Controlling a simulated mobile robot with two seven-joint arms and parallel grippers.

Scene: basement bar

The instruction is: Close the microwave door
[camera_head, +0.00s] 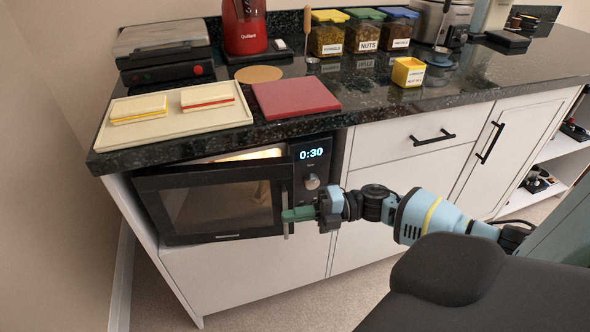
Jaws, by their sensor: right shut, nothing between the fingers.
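The black microwave (311,158) sits in a built-in opening under the counter, its display reading 0:30. Its door (222,205) hangs partly open, hinged at the left, and the lit interior shows through a gap above its top edge. My right gripper (286,215) has green fingers and comes in from the right. It is shut and empty, with its fingertips at the door's right edge by the upright handle. I cannot tell whether they touch the door. My left gripper is not in view.
A beige tray with two sandwiches (175,118), a red board (296,97) and a yellow container (408,72) stand on the dark counter above. White cabinets (375,180) with black handles are to the right. Open carpet (250,285) lies in front.

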